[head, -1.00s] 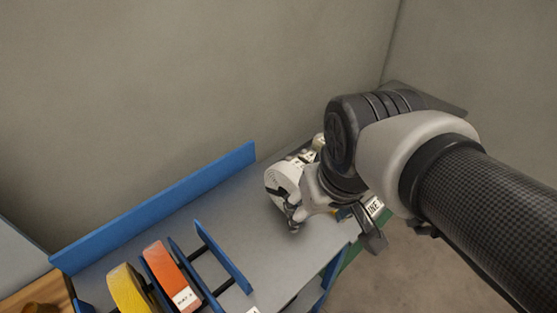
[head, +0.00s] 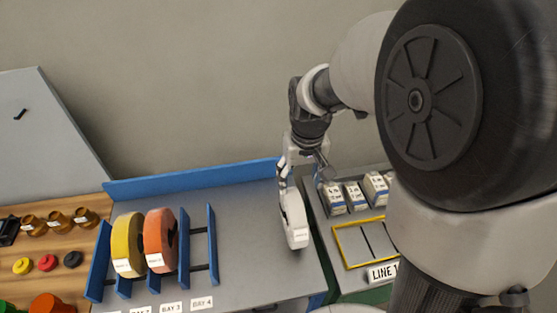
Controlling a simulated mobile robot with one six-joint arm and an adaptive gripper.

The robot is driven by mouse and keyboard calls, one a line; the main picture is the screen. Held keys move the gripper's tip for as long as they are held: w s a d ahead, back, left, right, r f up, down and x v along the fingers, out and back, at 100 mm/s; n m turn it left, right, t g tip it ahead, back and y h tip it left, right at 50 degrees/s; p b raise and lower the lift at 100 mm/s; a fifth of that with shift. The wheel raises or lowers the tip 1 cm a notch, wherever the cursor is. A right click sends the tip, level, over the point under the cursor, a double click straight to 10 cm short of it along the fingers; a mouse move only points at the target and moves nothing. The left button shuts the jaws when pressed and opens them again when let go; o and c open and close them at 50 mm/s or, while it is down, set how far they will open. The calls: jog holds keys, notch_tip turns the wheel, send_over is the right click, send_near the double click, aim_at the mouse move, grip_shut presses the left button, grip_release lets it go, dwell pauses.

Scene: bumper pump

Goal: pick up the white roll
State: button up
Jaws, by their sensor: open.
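The white roll (head: 295,222) stands on edge on the grey bench top (head: 250,262), near the bench's right side, with a small label low on its rim. My gripper (head: 287,182) is over the top of the roll, with its jaws open. One finger shows at the roll's upper left. The other finger is partly hidden, so I cannot tell whether either one touches the roll.
A blue rack (head: 212,245) left of the roll holds a yellow roll (head: 128,245) and an orange roll (head: 160,240). A blue rail (head: 190,180) runs along the back. Labelled boxes (head: 352,195) and a yellow frame (head: 365,243) lie to the right. Bench between rack and roll is clear.

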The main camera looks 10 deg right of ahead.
aim_at(294, 200)
jog(key=f, duration=0.6)
jog(key=shift+w+f+b, duration=0.3)
jog(key=shift+w+b, duration=0.1)
jog(key=f, duration=0.4)
jog(key=shift+w+a+b, duration=0.1)
jog(key=shift+a+b, duration=0.2)
jog(key=shift+b, duration=0.05)
jog(key=shift+w+f, duration=0.15)
jog(key=shift+f, duration=0.45)
jog(key=shift+c, duration=0.4)
grip_shut()
jog(key=shift+r, duration=0.1)
